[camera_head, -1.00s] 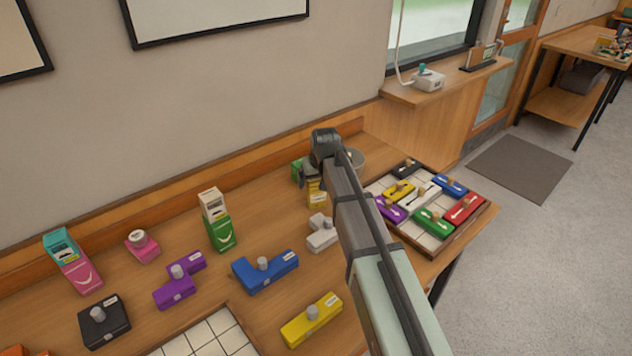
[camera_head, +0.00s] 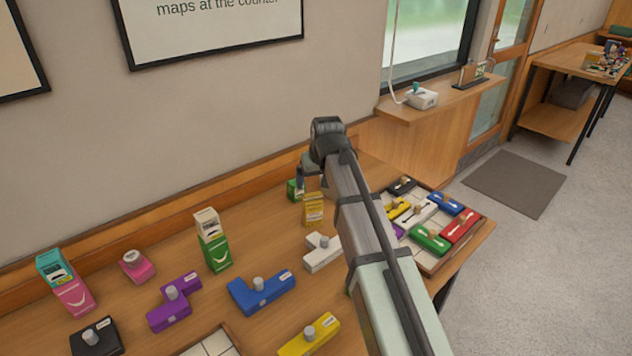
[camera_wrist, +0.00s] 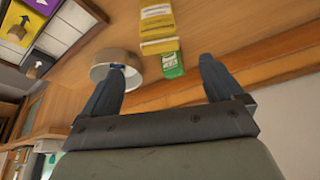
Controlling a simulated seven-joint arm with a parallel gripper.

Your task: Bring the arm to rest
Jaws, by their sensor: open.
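My gripper (camera_wrist: 162,88) is open in the wrist view, with both fingers apart and nothing between them. It is above the table. A yellow box (camera_wrist: 157,25) and a green box (camera_wrist: 173,65) show beyond the fingertips, and a round metal bowl (camera_wrist: 113,62) shows behind the left finger. In the head view my arm reaches from the lower right over the table (camera_head: 225,292), and its wrist hides most of the gripper. The yellow box (camera_head: 313,209) and green box (camera_head: 293,190) stand beside the wrist. The bowl is hidden there.
A tray of colored blocks (camera_head: 480,238) lies right of my arm. Purple (camera_head: 170,309), blue (camera_head: 258,294), white (camera_head: 321,258), yellow (camera_head: 305,338) and black (camera_head: 95,340) knobbed blocks lie on the table. A green-and-white carton (camera_head: 213,250) stands near the wall.

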